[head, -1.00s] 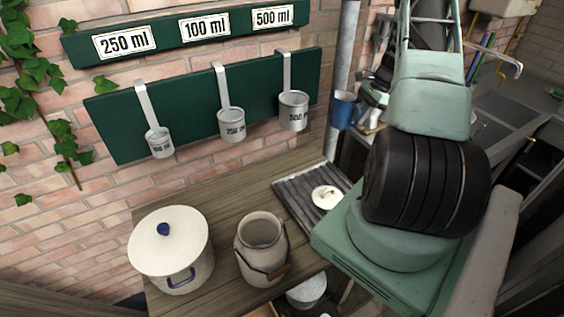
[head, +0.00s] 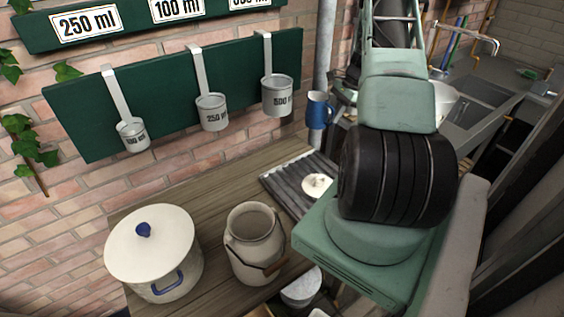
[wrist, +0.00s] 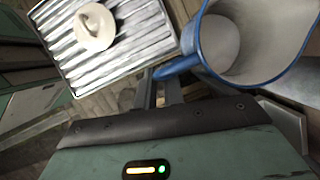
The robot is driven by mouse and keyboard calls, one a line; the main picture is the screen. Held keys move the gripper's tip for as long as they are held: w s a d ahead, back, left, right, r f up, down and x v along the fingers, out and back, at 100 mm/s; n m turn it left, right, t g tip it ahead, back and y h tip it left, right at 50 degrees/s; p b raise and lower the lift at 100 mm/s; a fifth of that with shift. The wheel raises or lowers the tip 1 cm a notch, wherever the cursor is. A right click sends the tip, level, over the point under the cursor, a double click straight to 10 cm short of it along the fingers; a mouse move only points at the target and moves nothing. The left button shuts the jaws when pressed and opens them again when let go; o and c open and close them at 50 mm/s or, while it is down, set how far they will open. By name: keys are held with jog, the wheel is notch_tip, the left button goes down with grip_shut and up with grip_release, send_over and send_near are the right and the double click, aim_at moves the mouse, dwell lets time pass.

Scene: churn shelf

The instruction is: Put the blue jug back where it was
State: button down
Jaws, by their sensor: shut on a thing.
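The blue jug (head: 317,112) is in the air in front of the grey pipe, at the back of the table in the head view. In the wrist view the jug (wrist: 222,50) fills the upper right, with a blue rim, a pale inside and a blue handle. My gripper (wrist: 162,88) is shut on the handle side of the jug; the exact contact is partly hidden. In the head view my arm hides most of the gripper. Three grey measuring cups, a small one (head: 133,137), a middle one (head: 211,114) and a larger one (head: 278,97), hang from a green board.
A ribbed grey tray (head: 283,183) with a cream lid (head: 316,184) lies on the wooden table (head: 205,185). A lidded white pot (head: 150,245) and a cream churn (head: 253,250) stand in front. Labels sit above the board (head: 75,110). A sink (head: 475,110) is at right.

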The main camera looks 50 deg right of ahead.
jog(key=w+a+f+p, duration=0.1)
jog(key=w+a+f, duration=0.1)
jog(key=a+f, duration=0.1)
jog(key=w+a+f+p, duration=0.2)
jog(key=w+a+f, duration=0.1)
jog(key=a+f, duration=0.1)
jog(key=w+a+f+p, duration=0.1)
jog(key=w+a+f, duration=0.1)
jog(key=a+f, duration=0.1)
jog(key=shift+w+a+f, duration=0.1)
jog(key=shift+a+f, duration=0.1)
jog(key=shift+a, duration=0.25)
jog(key=shift+w+a+f, duration=0.1)
jog(key=shift+a+f, duration=0.05)
jog(key=shift+a, duration=0.25)
jog(key=shift+w+f, duration=0.1)
jog(key=shift+f, duration=0.2)
jog(key=shift+f, duration=0.15)
jog(key=c, duration=1.5)
grip_release()
jog(key=shift+a, duration=0.1)
